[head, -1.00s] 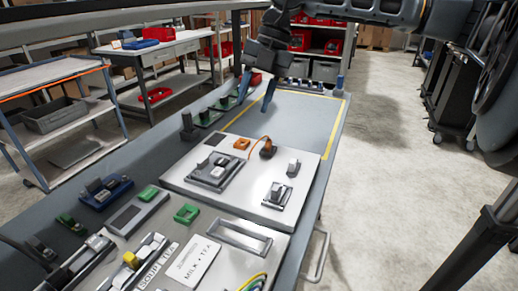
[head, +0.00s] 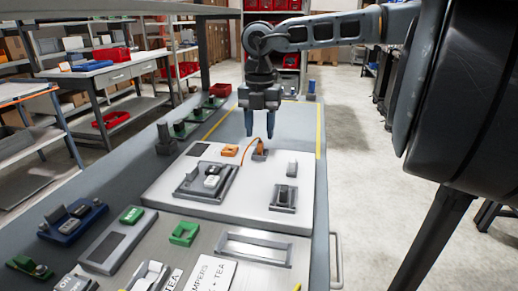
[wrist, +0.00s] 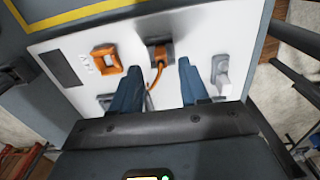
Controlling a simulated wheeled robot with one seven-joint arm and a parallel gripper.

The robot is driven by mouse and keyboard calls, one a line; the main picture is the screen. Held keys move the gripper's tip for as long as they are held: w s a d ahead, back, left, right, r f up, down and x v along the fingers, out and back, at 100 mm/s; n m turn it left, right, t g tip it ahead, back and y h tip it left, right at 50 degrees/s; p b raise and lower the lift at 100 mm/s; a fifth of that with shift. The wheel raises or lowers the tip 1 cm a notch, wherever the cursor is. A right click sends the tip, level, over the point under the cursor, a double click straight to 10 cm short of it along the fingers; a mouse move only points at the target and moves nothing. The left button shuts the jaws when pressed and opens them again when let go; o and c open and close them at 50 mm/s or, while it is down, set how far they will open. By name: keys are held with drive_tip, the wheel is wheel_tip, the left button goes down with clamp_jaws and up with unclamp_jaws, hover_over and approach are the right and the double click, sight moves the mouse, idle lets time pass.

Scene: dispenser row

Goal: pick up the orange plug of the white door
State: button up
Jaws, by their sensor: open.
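The white door (head: 215,200) is a flat white panel lying on the long grey bench. The orange plug (head: 259,151) is near its far edge, with a thin orange cord arching from it. In the wrist view the orange plug (wrist: 159,50) is seated at a dark grey holder, its cord running toward me. My gripper (head: 259,133) is above the far edge of the panel, pointing down, open and empty. In the wrist view my gripper (wrist: 158,72) has its two blue fingers either side of the cord, apart from the plug. The height of the fingertips above the plug is unclear.
An orange square frame (head: 230,150) sits left of the plug. A grey block (head: 292,169) stands to its right, and a raised grey fixture (head: 206,182) lies nearer. The bench surface beyond the panel is partly clear, bordered by yellow tape.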

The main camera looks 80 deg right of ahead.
sight(260, 142)
drive_tip(key=shift+f, duration=1.6)
clamp_jaws()
